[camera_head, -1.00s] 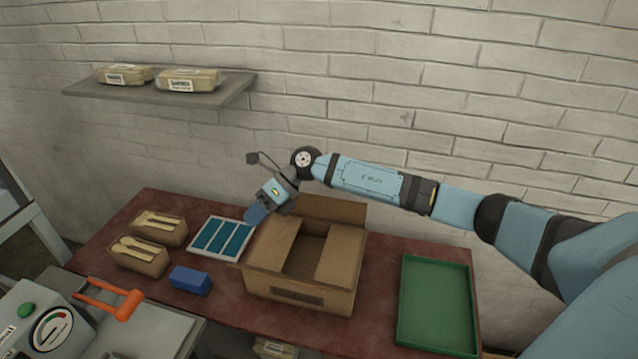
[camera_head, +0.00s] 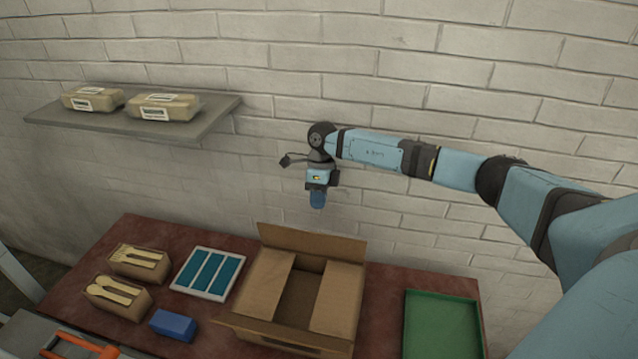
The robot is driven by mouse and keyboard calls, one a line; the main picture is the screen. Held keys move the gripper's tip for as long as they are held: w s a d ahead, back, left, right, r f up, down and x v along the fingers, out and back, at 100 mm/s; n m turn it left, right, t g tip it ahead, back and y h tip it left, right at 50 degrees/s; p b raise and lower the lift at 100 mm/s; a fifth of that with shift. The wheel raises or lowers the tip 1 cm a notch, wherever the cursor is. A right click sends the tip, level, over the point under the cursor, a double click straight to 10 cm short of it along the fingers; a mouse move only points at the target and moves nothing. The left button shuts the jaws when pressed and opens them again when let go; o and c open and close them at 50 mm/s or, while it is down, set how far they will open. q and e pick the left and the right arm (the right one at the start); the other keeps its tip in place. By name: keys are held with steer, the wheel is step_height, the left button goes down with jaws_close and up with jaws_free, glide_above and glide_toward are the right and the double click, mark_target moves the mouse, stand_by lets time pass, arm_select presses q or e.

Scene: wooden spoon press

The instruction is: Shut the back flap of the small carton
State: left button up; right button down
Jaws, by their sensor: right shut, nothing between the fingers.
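The small carton (camera_head: 342,304) stands on the table with its top partly open. Its back flap (camera_head: 312,243) stands up, tilted, along the far edge. The left side flap (camera_head: 263,284) and right side flap (camera_head: 337,295) lie folded inward, with a dark gap between them. The front flap (camera_head: 280,335) sticks outward at the near edge. My right gripper (camera_head: 317,205) is shut and empty, pointing down above and behind the back flap, apart from it. My left gripper is not in view.
A white tray with blue strips (camera_head: 209,273), a blue block (camera_head: 172,325) and boxes of wooden cutlery (camera_head: 118,297) are left of the carton. A green tray (camera_head: 442,325) is to the right. A wall shelf (camera_head: 130,122) holds two packs. The brick wall is close behind.

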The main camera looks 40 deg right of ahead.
mark_target(312, 242)
steer(key=s+a+f+p, duration=0.1)
steer(key=a+f, duration=0.1)
steer(key=s+a+f+p, duration=0.1)
steer(key=s+a+f, duration=0.1)
steer(key=shift+s, duration=0.2)
steer(key=shift+w, duration=0.1)
